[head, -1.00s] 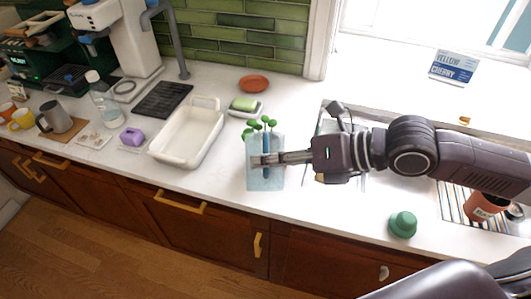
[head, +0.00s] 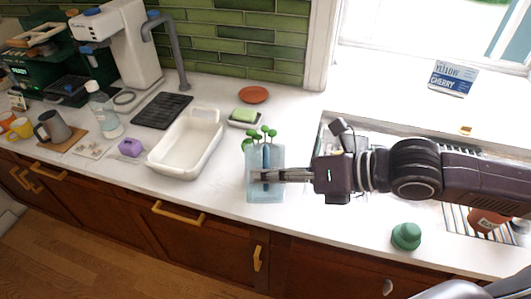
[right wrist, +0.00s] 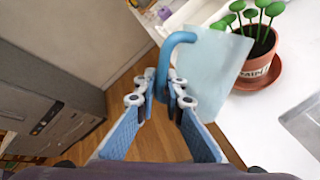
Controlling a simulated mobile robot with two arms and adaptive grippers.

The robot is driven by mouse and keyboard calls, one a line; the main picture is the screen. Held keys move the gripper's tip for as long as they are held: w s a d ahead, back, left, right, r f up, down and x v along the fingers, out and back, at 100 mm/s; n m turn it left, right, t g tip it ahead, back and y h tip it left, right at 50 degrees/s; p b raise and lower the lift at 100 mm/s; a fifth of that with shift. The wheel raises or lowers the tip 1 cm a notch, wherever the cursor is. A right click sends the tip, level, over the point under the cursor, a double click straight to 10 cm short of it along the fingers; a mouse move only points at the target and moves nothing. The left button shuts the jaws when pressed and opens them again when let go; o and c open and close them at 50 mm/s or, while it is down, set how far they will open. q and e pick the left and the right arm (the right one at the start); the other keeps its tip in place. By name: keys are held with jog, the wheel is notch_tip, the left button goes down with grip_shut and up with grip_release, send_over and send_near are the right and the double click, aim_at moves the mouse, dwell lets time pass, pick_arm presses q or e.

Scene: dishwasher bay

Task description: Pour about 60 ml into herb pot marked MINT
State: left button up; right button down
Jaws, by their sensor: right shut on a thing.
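A pale blue translucent jug (head: 277,188) with a blue handle hangs in my right gripper (head: 258,175), near the counter's front edge. In the right wrist view, the gripper (right wrist: 160,95) is shut on the blue handle (right wrist: 167,55), and the jug's pale body (right wrist: 212,65) is beyond it. I cannot tell how much liquid it holds. A terracotta pot (right wrist: 258,78) on a saucer stands just behind the jug; its white label is partly hidden and not clearly legible. Its round green leaves (head: 262,134) show above the jug in the head view. My left gripper is not in view.
A white basin (head: 187,145), a green sponge (head: 245,115) on a dish and an orange saucer (head: 254,94) are nearby. A green dome-shaped thing (head: 406,236) sits right, near the front edge. A reddish-brown container (head: 487,219) is partly hidden under my right arm.

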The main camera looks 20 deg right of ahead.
aim_at(267, 189)
dwell(0.8)
jog(key=shift+s+a+f+t+p, duration=0.1)
jog(key=shift+s+f+t+p, duration=0.2)
jog(key=shift+p, duration=0.85)
jog(key=shift+s+a+f+n+t, duration=0.1)
jog(key=shift+s+f+n+t, duration=0.2)
jog(key=shift+f, duration=0.3)
jog(key=shift+s+f+n+t, duration=0.2)
jog(key=shift+f+n, duration=0.2)
jog(key=shift+f, duration=0.2)
jog(key=s+a+f+n+t+y+b, duration=0.1)
jog(key=s+f+n+t+b, duration=0.3)
jog(key=f+b, duration=0.6)
jog(key=shift+s+a+f+n+y+b, duration=0.25)
jog(key=shift+s+a+n+y+b, duration=0.15)
jog(key=shift+s+n+b, duration=0.55)
jog(key=shift+w, duration=0.15)
